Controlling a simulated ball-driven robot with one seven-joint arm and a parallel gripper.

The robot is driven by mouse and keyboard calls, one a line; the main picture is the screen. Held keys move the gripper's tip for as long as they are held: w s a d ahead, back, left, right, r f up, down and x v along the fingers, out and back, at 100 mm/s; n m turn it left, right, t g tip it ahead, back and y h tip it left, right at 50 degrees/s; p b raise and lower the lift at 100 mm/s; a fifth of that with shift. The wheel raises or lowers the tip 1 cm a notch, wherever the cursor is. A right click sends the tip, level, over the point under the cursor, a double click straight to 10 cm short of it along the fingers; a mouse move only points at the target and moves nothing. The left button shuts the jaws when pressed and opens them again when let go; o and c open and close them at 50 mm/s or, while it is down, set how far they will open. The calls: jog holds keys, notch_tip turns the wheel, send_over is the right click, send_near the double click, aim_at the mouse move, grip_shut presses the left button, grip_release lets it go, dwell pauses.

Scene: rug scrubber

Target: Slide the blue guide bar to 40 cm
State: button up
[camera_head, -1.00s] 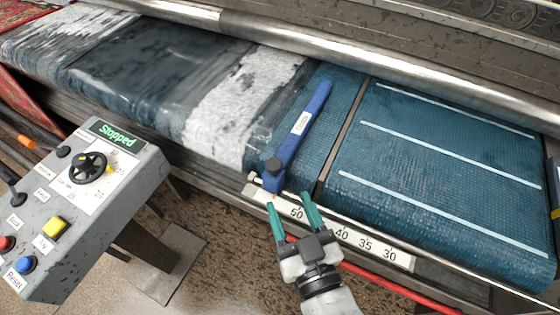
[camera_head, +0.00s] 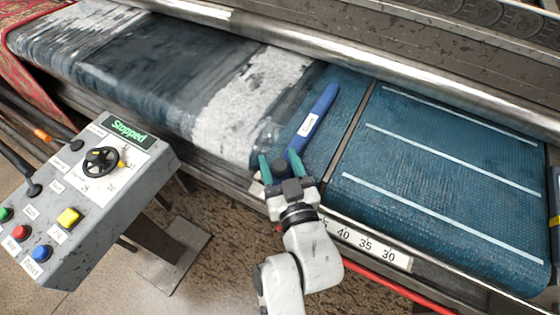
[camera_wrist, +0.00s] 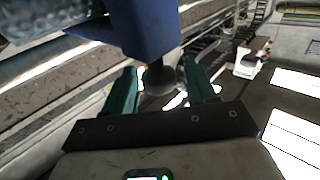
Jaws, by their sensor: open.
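The blue guide bar (camera_head: 322,104), with a white "Guide" label, lies slanted across the blue belt near its left part. My gripper (camera_head: 279,156) is at the bar's front end, with its teal fingers open. In the wrist view, a dark round knob (camera_wrist: 160,78) under the blue bar (camera_wrist: 150,28) sits between the two fingers, with gaps beside it. The white scale (camera_head: 390,252) along the front rail shows 40, 35 and 30 to the right of my gripper; its left part is hidden behind the gripper.
A grey control box (camera_head: 95,215) with a dial, coloured buttons and a display reading "Stopped" stands at left. A metal roller (camera_head: 400,75) spans the back. The belt (camera_head: 440,180) right of the bar is clear. A red bar (camera_head: 400,293) runs below the scale.

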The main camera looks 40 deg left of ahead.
jog(key=shift+r, duration=0.1)
grip_shut()
dwell(0.3)
